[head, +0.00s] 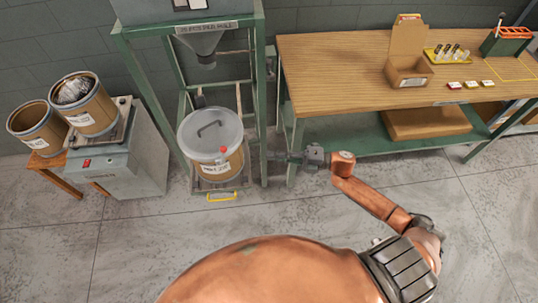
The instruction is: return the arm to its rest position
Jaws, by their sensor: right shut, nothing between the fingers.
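My right arm, copper-coloured with dark joints, reaches in from the lower right of the head view. Its gripper (281,157) is shut and empty. My left gripper is not in view.
The green hopper frame (263,95) stands beside a wooden workbench (340,75) with a lower green shelf (370,137). An open cardboard box (408,65) sits on the bench. Two brown drums stand at left, one on a grey machine (128,165). The floor in front is clear.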

